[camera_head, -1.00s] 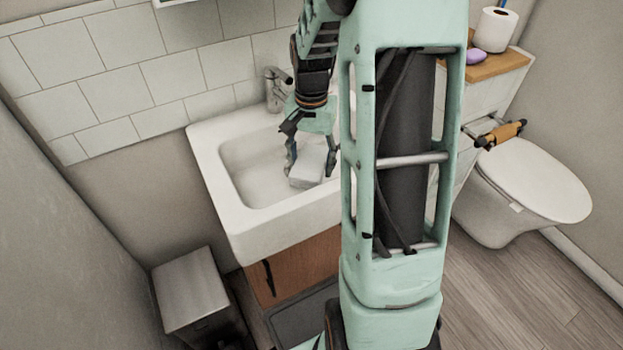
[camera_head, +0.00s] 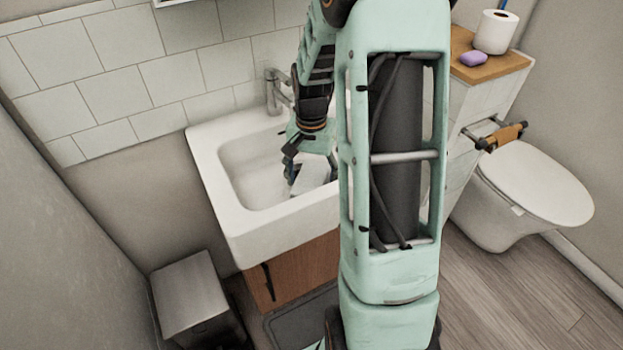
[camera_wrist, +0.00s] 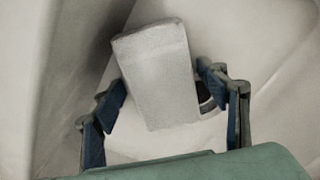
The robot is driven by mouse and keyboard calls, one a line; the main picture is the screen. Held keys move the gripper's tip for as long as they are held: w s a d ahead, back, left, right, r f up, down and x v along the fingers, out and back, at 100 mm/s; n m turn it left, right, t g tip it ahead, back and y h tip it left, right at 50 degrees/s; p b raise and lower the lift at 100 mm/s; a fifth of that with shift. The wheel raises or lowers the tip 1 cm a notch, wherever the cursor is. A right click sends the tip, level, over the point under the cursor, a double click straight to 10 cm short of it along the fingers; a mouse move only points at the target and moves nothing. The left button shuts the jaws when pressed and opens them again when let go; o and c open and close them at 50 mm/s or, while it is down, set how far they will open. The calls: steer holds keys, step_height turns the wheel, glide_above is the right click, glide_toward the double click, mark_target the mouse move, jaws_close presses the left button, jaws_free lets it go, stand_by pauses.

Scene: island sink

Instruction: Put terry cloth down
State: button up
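The terry cloth is a pale, folded block (camera_head: 313,179) in the right part of the white sink basin (camera_head: 235,185). In the wrist view the cloth (camera_wrist: 160,75) lies tilted between my fingers. My gripper (camera_head: 304,165) reaches down into the basin from above. In the wrist view my gripper (camera_wrist: 163,82) has its two blue finger pads spread apart on both sides of the cloth. A narrow gap shows between the cloth and the right pad; the left pad is close to or touching its edge. The right finger is largely hidden in the head view.
A tap (camera_head: 274,90) stands at the sink's back edge. The dark drain (camera_wrist: 206,96) shows beside the cloth. A metal bin (camera_head: 187,292) stands on the floor at lower left, and a toilet (camera_head: 530,185) is at right. The left half of the basin is clear.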

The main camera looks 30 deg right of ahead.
mark_target(311, 179)
step_height(311, 179, up, 12)
steer(key=p, duration=0.2)
steer(key=shift+r, duration=0.2)
stand_by(0.3)
stand_by(0.4)
